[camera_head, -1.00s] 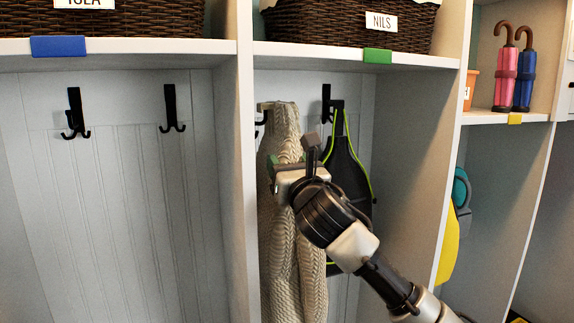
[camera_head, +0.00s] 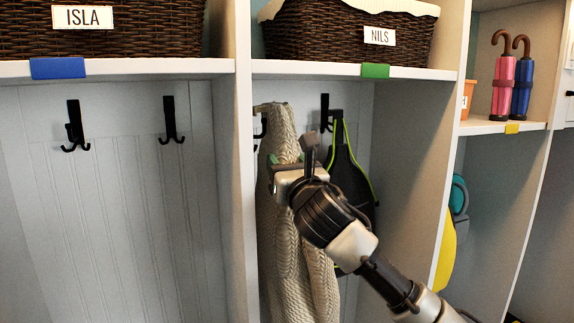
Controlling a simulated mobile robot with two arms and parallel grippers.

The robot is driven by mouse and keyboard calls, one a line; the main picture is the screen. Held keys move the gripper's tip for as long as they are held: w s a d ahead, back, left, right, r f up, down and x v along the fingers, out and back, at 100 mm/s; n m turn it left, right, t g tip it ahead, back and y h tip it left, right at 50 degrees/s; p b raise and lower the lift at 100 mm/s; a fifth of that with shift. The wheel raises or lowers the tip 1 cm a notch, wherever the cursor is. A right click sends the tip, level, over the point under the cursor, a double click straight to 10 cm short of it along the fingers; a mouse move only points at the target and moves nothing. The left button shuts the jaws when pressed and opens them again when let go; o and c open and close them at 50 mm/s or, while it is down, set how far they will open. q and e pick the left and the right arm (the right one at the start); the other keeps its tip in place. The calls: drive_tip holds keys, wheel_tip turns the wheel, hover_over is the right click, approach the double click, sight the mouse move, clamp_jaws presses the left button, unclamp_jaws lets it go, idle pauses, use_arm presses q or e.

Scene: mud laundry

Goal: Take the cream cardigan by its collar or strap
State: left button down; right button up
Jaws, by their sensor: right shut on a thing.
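The cream cardigan (camera_head: 279,130), a cable-knit garment, hangs in the cubby marked NILS. Its top is by the left black hook (camera_head: 261,127); I cannot tell whether it still rests on that hook. My right gripper (camera_head: 285,166) is in front of the cardigan's upper part, below its top, and is shut on it. The fingertips and the pinched cloth are mostly hidden by the gripper body. The lower cardigan hangs behind and left of my right arm. My left gripper is not in view.
A dark bag with lime edging (camera_head: 347,170) hangs close on the right, partly behind my arm. The cubby's left divider (camera_head: 234,190) and right wall (camera_head: 410,170) stand on either side. Wicker baskets (camera_head: 345,35) sit on the shelf above. The left cubby's hooks (camera_head: 170,122) are empty.

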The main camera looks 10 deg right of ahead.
drive_tip(key=shift+s+a+r, duration=0.1)
drive_tip(key=shift+r, duration=0.4)
idle(0.6)
